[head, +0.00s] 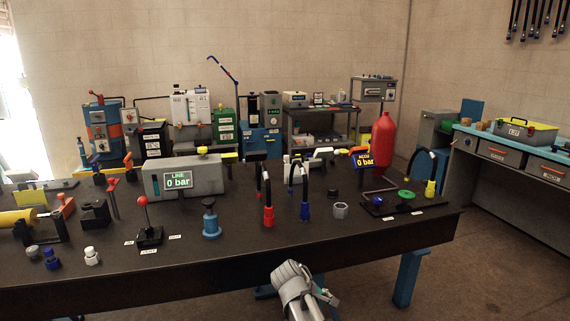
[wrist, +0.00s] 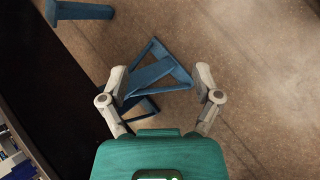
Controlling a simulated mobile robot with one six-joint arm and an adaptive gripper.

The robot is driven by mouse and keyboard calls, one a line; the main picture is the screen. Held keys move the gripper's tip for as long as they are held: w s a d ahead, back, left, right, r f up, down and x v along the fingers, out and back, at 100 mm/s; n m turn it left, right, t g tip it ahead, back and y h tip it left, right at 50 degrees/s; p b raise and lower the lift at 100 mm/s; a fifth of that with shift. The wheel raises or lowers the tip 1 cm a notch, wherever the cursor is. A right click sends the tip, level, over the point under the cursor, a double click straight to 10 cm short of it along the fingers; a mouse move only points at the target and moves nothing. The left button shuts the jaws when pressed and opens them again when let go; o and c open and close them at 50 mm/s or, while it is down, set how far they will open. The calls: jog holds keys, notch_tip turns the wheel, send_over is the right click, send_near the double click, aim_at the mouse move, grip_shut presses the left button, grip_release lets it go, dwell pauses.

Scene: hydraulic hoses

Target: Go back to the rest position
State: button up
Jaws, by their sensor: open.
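My gripper (wrist: 160,72) is open, its two grey fingers spread wide apart with nothing between them in the wrist view. Below it are the brown floor and blue steel legs. In the head view my arm's grey wrist (head: 294,283) stands in front of the near edge of the black table (head: 330,251), clear of everything on it. The fingertips are hard to make out in the head view.
On the table stand hoses with red ends (head: 268,216) and blue ends (head: 305,210), a red-knobbed lever (head: 142,215), a blue fitting (head: 211,220) and a grey LINE block (head: 205,178) reading 0 bar. A side bench (head: 520,160) stands at right. The floor at right is free.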

jog(key=s+d+f+m+g+y, duration=0.1)
jog(key=s+d+f+m+y, duration=0.15)
jog(key=s+m, duration=0.25)
jog(key=s+d+f+m+g+y, duration=0.1)
jog(key=s+d+m+y, duration=0.2)
jog(key=s+m+y, duration=0.15)
notch_tip(320, 180, up, 17)
jog(key=m+p, duration=0.1)
jog(key=p, duration=1.6)
jog(key=shift+s+r+p, duration=0.2)
jog(key=shift+s+p, duration=0.05)
jog(key=shift+p, duration=0.05)
jog(key=shift+d, duration=0.1)
